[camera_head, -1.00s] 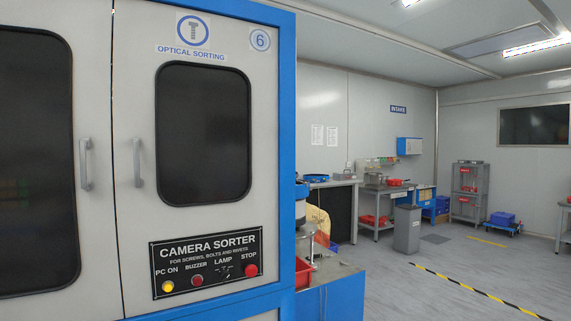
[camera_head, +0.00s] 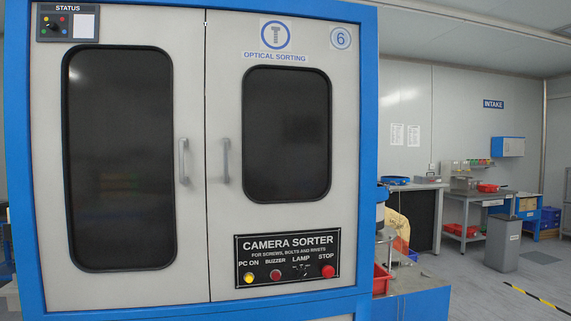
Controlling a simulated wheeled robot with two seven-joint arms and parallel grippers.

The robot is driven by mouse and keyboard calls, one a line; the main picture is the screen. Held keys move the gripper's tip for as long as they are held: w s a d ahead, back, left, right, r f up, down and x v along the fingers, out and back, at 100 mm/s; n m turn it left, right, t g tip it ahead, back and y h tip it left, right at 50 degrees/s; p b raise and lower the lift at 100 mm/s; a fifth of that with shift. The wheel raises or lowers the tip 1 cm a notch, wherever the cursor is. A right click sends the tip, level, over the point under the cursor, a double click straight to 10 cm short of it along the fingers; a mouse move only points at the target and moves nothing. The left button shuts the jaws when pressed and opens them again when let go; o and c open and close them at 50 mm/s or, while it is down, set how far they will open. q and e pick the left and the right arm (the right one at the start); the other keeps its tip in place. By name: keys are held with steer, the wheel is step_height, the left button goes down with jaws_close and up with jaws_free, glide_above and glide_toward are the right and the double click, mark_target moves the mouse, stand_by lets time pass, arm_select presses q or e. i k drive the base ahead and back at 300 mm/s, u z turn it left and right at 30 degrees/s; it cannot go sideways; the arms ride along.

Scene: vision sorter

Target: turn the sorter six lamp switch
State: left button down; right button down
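The sorter (camera_head: 190,250) fills the left and middle of the head view, a grey two-door cabinet in a blue frame with a number 6 sign (camera_head: 341,38). A black control panel (camera_head: 287,260) marked CAMERA SORTER sits low on the right door. The lamp switch (camera_head: 301,271) is a small dark knob under the word LAMP, between the red buzzer button (camera_head: 275,275) and the red stop button (camera_head: 327,271). Its exact setting is too small to tell. The PC ON light (camera_head: 249,278) glows yellow. Neither gripper shows.
Two door handles (camera_head: 184,161) stick out near the middle seam. A status box (camera_head: 67,23) is at the top left. Right of the sorter are a red bin (camera_head: 382,279), a workbench (camera_head: 470,208) and a grey waste bin (camera_head: 503,243).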

mark_target(302, 274)
steer(key=k, duration=1.3)
steer(key=z, duration=0.6)
steer(key=i, duration=0.7)
steer(key=z, duration=0.6)
steer(key=i, duration=1)
steer(key=u, duration=0.35)
